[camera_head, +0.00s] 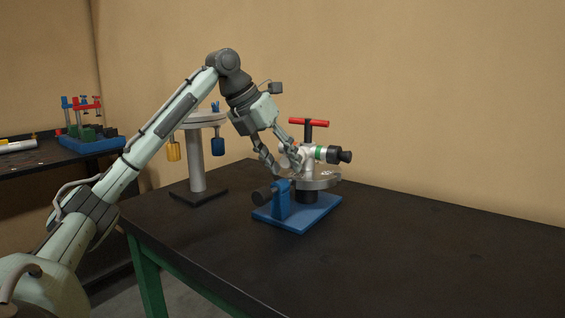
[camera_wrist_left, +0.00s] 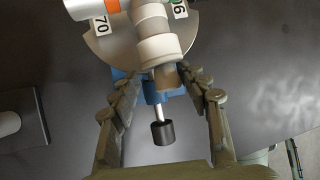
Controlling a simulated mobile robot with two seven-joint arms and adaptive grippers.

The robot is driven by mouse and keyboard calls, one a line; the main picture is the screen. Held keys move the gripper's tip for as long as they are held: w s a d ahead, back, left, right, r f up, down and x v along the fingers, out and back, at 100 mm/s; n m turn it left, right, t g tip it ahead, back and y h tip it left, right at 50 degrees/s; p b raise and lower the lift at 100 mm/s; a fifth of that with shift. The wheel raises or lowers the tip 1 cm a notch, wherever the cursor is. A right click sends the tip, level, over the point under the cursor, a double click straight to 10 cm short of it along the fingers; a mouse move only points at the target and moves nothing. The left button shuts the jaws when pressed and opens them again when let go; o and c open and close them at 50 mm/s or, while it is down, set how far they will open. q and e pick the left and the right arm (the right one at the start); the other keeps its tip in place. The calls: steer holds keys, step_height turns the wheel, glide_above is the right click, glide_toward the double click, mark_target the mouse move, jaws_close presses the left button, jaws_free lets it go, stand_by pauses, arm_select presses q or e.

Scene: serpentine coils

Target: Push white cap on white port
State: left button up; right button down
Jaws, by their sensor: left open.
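The white port (camera_wrist_left: 152,12) runs down from the top middle of the left wrist view. A wider white ring, which looks like the white cap (camera_wrist_left: 160,48), is at its near end. I cannot tell how far on it sits. My left gripper (camera_wrist_left: 158,82) is open, its fingers on either side below the cap and apart from it. In the head view the left gripper (camera_head: 284,169) reaches down at the near left side of the valve assembly, and its fingers partly hide the white port there. My right gripper is not in view.
The assembly has a round metal plate (camera_head: 322,180), a red T-handle (camera_head: 309,122), a green-banded port with a black end (camera_head: 334,154) and a blue base (camera_head: 305,212). A black knob (camera_wrist_left: 162,132) sits below the cap. A stand (camera_head: 196,160) is left. The table's right side is clear.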

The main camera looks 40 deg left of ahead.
arm_select(q)
steer(key=shift+r, duration=0.25)
steer(key=v, duration=1.1)
steer(key=shift+s+r, duration=0.2)
steer(key=shift+s, duration=0.05)
steer(key=shift+a, duration=0.1)
